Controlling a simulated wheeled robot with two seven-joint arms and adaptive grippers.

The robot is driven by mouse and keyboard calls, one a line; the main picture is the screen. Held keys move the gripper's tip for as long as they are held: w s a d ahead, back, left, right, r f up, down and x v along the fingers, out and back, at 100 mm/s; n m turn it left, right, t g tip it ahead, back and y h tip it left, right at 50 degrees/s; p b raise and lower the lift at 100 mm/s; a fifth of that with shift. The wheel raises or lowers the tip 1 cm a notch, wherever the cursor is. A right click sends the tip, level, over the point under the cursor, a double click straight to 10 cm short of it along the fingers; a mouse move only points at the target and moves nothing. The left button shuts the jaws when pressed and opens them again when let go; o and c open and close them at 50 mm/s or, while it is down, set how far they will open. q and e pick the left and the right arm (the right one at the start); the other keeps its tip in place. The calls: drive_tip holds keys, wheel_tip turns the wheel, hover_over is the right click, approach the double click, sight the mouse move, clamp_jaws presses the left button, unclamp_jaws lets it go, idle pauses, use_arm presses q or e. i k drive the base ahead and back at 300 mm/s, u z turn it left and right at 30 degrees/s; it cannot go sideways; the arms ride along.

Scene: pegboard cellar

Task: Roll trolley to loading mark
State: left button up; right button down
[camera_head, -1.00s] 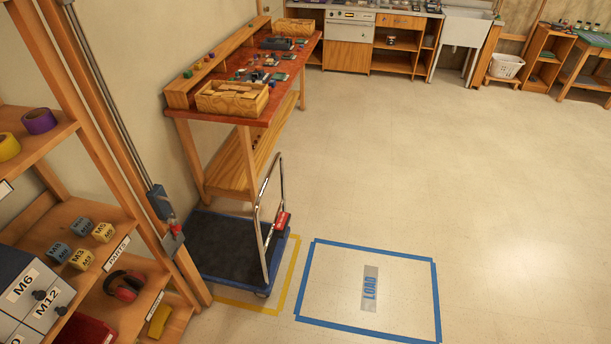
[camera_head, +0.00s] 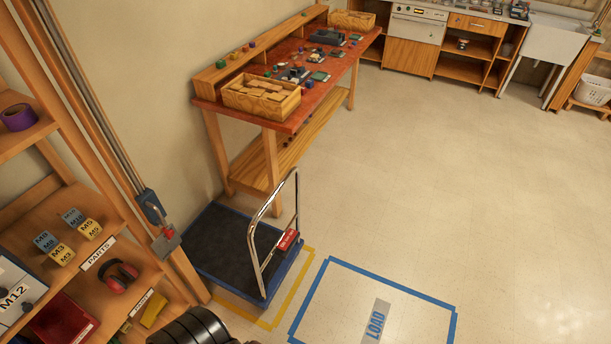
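The trolley (camera_head: 228,245) has a dark flat deck with blue edges and stands within a yellow floor outline (camera_head: 292,303), close to the wall. Its upright chrome handle (camera_head: 297,205) is on the deck's right side, with a red tag (camera_head: 287,240) low on it. The loading mark (camera_head: 333,262) is a blue taped square on the floor, right of the trolley and apart from it, with a "LOAD" label (camera_head: 376,322) inside. Its near part is cut off by the frame. Neither of my grippers shows; a dark rounded part at the bottom edge cannot be made out clearly.
A wooden shelf (camera_head: 130,235) with labelled blocks, red ear defenders (camera_head: 120,277) and drawers stands close on the left. A workbench (camera_head: 310,107) stands behind the trolley. The floor (camera_head: 430,190) to the right is open. Cabinets and a sink (camera_head: 550,45) line the back.

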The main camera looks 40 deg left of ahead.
sight(234, 249)
drive_tip(key=i, duration=3.3)
drive_tip(key=u, duration=3.7)
